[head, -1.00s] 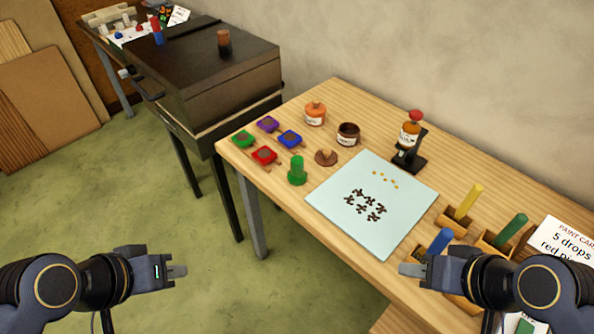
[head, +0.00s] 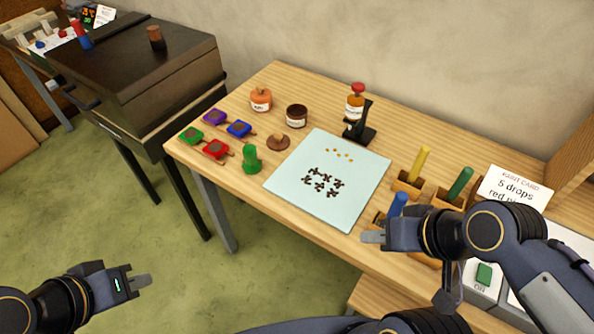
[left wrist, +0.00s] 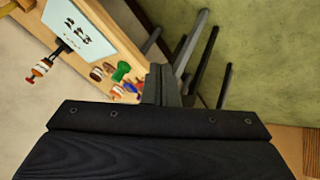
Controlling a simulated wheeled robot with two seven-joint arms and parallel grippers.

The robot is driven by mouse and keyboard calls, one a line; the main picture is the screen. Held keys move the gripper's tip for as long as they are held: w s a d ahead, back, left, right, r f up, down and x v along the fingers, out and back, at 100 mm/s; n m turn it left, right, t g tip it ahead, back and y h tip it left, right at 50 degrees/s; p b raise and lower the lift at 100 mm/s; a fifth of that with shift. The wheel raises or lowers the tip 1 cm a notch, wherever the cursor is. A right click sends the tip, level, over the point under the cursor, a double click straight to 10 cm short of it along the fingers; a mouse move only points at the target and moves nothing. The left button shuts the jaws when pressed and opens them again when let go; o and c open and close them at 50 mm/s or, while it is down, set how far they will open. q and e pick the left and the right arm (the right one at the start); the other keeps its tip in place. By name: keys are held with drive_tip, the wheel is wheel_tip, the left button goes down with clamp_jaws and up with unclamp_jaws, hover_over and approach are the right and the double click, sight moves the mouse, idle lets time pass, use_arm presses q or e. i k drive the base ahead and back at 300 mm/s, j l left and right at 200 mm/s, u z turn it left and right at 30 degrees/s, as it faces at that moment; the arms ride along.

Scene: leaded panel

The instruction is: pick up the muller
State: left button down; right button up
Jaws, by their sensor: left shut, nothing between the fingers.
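The green muller (head: 251,159) stands upright near the front left edge of the wooden table; it also shows in the left wrist view (left wrist: 121,71). My left gripper (head: 141,282) is shut and empty over the floor, in front of the table and well apart from the muller. Its closed fingers (left wrist: 160,84) show in the left wrist view. My right gripper (head: 373,237) looks shut and empty, by the table's front edge near the blue stick.
The pale glass slab (head: 359,164) with dark pieces lies right of the muller. Small colour pots (head: 216,149) stand left of it, a brown lid (head: 278,142) and jar (head: 297,116) behind. Stick holders (head: 408,183) stand right. A dark kiln-like box (head: 150,70) is at left.

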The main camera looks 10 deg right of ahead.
sight(251, 165)
drive_tip(key=i+j, duration=0.2)
drive_tip(key=j, duration=0.15)
drive_tip(key=i+j, duration=0.2)
drive_tip(key=j, duration=0.15)
drive_tip(key=i+j, duration=0.15)
drive_tip(key=j, duration=0.15)
drive_tip(key=i+j, duration=0.2)
drive_tip(key=j, duration=0.15)
drive_tip(key=z, duration=0.45)
drive_tip(key=j+z, duration=0.15)
drive_tip(key=z, duration=0.7)
drive_tip(key=j+z, duration=0.15)
drive_tip(key=z, duration=0.25)
drive_tip(key=j+z, duration=0.1)
drive_tip(key=z, duration=0.35)
drive_tip(key=j+z, duration=0.1)
drive_tip(key=z, duration=0.3)
